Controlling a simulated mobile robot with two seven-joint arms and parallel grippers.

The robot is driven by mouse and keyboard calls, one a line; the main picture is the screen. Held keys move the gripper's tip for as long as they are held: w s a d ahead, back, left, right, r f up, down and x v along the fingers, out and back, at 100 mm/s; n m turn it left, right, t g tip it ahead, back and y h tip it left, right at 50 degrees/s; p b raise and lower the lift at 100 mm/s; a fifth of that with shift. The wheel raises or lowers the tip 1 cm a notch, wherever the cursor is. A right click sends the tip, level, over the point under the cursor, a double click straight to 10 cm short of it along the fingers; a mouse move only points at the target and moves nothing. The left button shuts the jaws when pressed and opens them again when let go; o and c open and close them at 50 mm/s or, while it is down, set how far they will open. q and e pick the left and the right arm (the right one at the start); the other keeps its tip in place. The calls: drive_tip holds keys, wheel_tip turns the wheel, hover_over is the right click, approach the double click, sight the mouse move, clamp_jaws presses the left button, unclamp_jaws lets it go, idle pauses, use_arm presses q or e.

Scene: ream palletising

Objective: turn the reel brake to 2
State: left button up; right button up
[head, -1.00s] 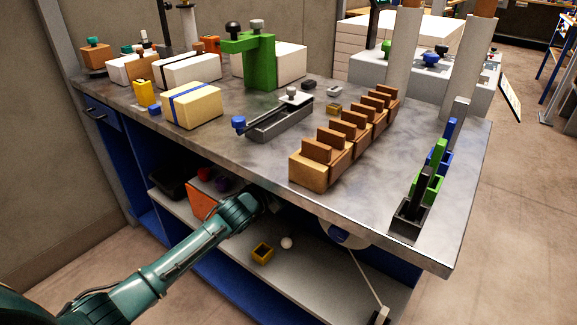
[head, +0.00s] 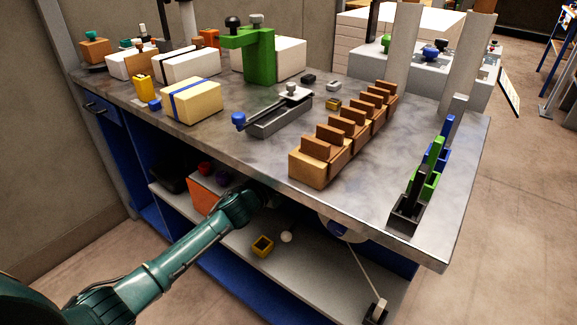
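A pale round reel (head: 329,227) with blue at its middle sits under the right part of the bench top, mostly hidden by the edge. A thin pale strap runs down from it to a dark end piece (head: 376,311). I cannot make out a brake knob or its numbers. My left arm reaches in from the lower left. Its gripper (head: 268,194) is in shadow under the bench's front edge, left of the reel and apart from it. Its fingers are too dark to read. My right gripper is not in view.
The metal bench top (head: 240,150) carries a brown stepped rack (head: 313,168), a green stand (head: 262,62), a wrapped pack (head: 192,101) and a grey slide fixture (head: 278,120). On the shelf below are a yellow open box (head: 262,246), a white ball (head: 286,237) and an orange box (head: 203,196).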

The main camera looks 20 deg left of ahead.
use_arm(q)
drive_tip(key=shift+m, duration=0.3)
drive_tip(key=o, duration=1)
drive_tip(key=shift+s, duration=0.1)
drive_tip(key=p+v, duration=0.1)
drive_tip(key=v, duration=1.2)
drive_tip(key=shift+p, duration=0.4)
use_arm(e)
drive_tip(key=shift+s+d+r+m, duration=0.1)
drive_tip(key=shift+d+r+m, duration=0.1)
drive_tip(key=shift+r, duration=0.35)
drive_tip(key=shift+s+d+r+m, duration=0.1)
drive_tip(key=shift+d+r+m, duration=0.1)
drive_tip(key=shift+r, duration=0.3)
